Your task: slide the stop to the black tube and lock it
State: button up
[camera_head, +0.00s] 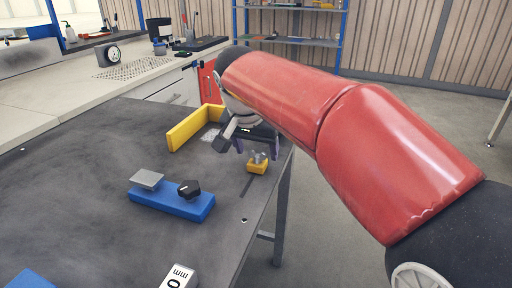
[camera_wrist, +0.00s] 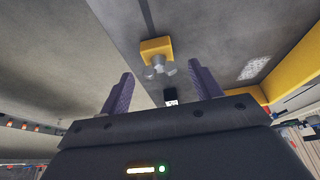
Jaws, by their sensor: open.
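The stop is a yellow block (camera_head: 257,168) with a grey winged knob (camera_head: 258,156) on top, near the dark table's right edge. In the wrist view, the yellow block (camera_wrist: 156,46) and knob (camera_wrist: 160,65) show ahead of my fingertips. My gripper (camera_wrist: 161,76) is open and empty. Its purple fingers appear either side of the knob in that picture, with no clear contact. In the head view, my gripper (camera_head: 257,148) is just behind the stop. A small dark piece with a white patch (camera_wrist: 171,97) shows between the fingers; I cannot tell whether it is the black tube.
A dark slot (camera_head: 247,186) runs along the table from the stop. A yellow angled fence (camera_head: 190,130) stands behind left. A blue bar (camera_head: 171,202) with a black knob and grey plate lies in front.

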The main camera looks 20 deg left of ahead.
jog(key=shift+c, duration=0.3)
jog(key=c, duration=0.9)
